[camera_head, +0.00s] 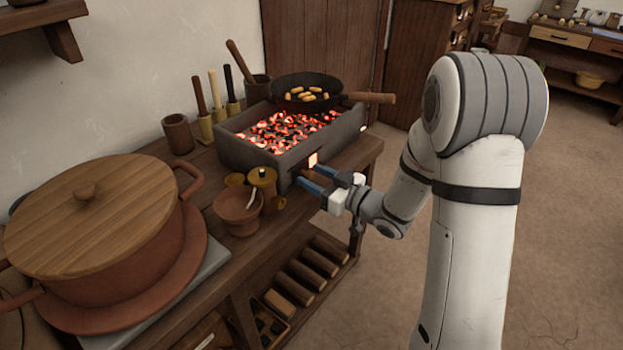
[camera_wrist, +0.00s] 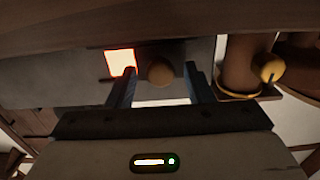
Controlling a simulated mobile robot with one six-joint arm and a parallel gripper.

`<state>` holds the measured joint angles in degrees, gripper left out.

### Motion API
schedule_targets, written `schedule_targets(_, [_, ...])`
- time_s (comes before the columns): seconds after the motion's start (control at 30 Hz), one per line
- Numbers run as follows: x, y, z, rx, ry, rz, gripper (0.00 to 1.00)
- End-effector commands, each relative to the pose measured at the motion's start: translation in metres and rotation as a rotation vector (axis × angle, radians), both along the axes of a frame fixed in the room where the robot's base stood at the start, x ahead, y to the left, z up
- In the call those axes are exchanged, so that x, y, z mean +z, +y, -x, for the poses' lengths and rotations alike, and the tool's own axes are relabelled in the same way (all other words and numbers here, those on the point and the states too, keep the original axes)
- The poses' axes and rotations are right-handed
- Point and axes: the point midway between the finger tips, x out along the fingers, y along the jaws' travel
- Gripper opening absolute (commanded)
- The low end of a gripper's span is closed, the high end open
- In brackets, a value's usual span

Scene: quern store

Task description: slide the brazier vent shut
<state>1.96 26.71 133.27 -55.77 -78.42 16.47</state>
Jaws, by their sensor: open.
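The brazier (camera_head: 235,152) is a grey rectangular trough of glowing coals on the wooden bench. Its vent opening (camera_head: 312,160) glows orange-white low on the front face and is at least partly uncovered. In the wrist view the glowing opening (camera_wrist: 120,62) lies left of a round brown knob (camera_wrist: 160,72) on the brazier's front. My gripper (camera_head: 313,177) is open at that front, with blue fingers. In the wrist view my gripper (camera_wrist: 160,86) has one finger on each side of the knob, with visible gaps. In the head view the fingers hide the knob's surroundings.
A pan (camera_head: 307,92) with a protruding wooden handle sits on the brazier's far end. A brass-coloured lidded pot (camera_head: 263,182) and a clay bowl (camera_head: 238,212) stand close left of my gripper. A large lidded pot (camera_head: 95,225) fills the bench's near left. Floor right of the bench is clear.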

Motion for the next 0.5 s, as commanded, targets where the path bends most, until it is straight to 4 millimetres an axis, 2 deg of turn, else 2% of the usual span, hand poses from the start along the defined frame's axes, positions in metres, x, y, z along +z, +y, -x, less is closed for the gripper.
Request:
schedule_targets(0.17, [0.0001, -0.0002, -0.0001, -0.001, 0.000, 0.000, 0.47])
schedule_targets(0.5, [0.0001, -0.0007, -0.0001, -0.001, 0.000, 0.000, 0.20])
